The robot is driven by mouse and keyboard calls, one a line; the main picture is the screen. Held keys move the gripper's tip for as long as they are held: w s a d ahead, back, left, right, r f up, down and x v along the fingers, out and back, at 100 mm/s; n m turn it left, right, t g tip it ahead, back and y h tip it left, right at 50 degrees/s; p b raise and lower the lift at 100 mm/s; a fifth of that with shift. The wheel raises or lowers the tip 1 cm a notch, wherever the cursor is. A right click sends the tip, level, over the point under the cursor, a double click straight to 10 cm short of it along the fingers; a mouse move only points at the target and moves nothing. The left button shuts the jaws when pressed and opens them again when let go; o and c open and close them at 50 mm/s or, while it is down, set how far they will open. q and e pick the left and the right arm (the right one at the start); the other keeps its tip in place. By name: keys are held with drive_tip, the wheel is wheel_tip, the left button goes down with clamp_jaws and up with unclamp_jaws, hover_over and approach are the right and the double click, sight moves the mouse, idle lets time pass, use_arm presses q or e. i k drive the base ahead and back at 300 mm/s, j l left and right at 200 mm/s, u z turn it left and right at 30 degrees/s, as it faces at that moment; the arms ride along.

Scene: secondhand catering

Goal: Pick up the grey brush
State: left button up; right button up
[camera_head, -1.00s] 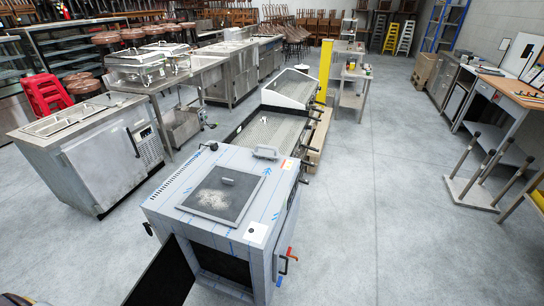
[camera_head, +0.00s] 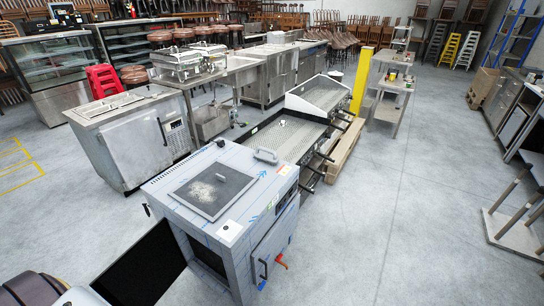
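I cannot pick out a grey brush for certain. A small grey object (camera_head: 266,156) lies at the back edge of the top of the steel oven-like unit (camera_head: 236,206); it is too small to tell whether it is the brush. A dark grey square panel (camera_head: 214,190) with a pale worn patch and a small handle lies on the same top. Neither of my grippers shows; only a dark rounded part, probably of my arm, is at the lower left corner.
A dark open door (camera_head: 140,272) sticks out at the unit's front left. Griddles (camera_head: 290,137) stand behind it, and a steel counter (camera_head: 125,150) is to the left. A rack with posts (camera_head: 515,232) is at the right edge. The floor (camera_head: 400,225) between is clear.

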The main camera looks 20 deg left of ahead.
sight(266, 158)
drive_tip(key=i+l+u, duration=0.2)
drive_tip(key=i+l, duration=0.4)
drive_tip(key=l, duration=0.15)
drive_tip(key=i+u, duration=0.1)
drive_tip(key=i, duration=0.25)
drive_tip(key=i+l+u, duration=0.1)
drive_tip(key=i, duration=0.3)
